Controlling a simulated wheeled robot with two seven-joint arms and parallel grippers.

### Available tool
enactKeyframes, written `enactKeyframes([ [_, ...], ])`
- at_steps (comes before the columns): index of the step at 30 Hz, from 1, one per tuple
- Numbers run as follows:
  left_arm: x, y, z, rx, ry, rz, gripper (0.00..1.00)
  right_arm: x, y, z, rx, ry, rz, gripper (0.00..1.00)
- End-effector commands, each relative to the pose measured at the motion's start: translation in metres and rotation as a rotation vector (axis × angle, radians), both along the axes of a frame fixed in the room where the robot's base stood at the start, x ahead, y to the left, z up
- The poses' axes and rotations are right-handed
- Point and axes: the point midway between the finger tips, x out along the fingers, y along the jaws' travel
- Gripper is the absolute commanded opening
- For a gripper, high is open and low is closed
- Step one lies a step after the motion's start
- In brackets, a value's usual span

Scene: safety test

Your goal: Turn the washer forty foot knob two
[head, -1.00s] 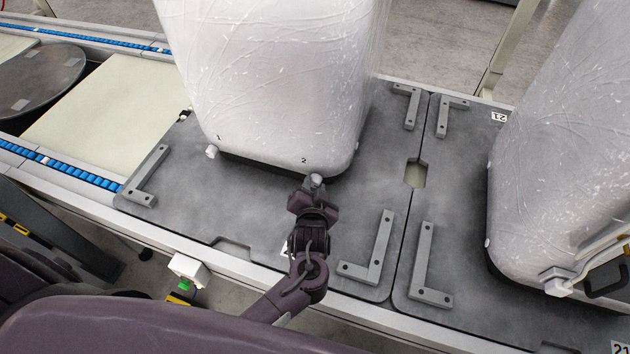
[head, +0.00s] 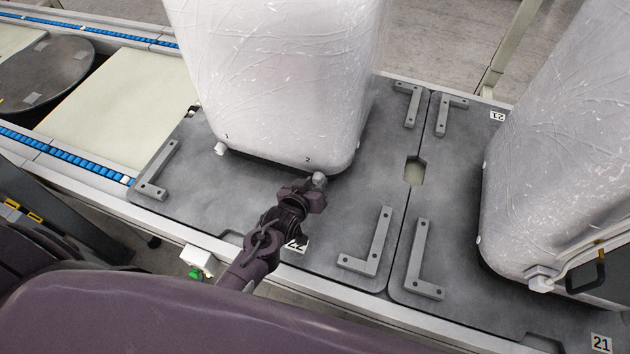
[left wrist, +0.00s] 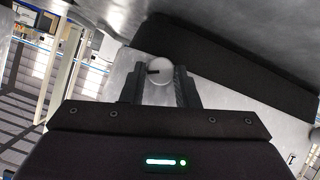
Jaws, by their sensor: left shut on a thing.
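The washer (head: 275,70) is a tall white body wrapped in clear film, standing on a grey plate. Knob two (head: 319,179) is a small pale knob low at its right corner, under the printed "2". Knob one (head: 221,148) sits at the left corner, under the "1". My left gripper (head: 316,187) is shut on knob two. In the left wrist view the round white knob (left wrist: 159,70) lies between the two dark fingers, with a short dark mark on the left of its face. My right gripper is not in view.
The grey plate (head: 195,195) carries angled metal brackets, one of them (head: 370,250) right of my gripper. A second wrapped body (head: 560,150) stands at the right. A conveyor with blue rollers (head: 65,155) runs at the left.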

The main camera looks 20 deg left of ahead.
Motion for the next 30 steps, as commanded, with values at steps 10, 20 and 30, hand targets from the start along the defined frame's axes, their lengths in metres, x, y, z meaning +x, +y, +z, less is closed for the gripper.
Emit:
enactKeyframes([
  [10, 0.0046, 0.002, 0.007, -0.088, -0.016, 0.004, 0.05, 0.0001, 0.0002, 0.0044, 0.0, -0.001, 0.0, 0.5],
  [20, 0.0053, 0.0023, 0.0079, -0.092, -0.018, 0.005, 0.05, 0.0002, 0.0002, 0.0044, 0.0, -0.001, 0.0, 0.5],
  [30, 0.0032, 0.0016, 0.0045, -0.091, -0.01, 0.003, 0.49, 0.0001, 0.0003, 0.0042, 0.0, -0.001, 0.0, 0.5],
])
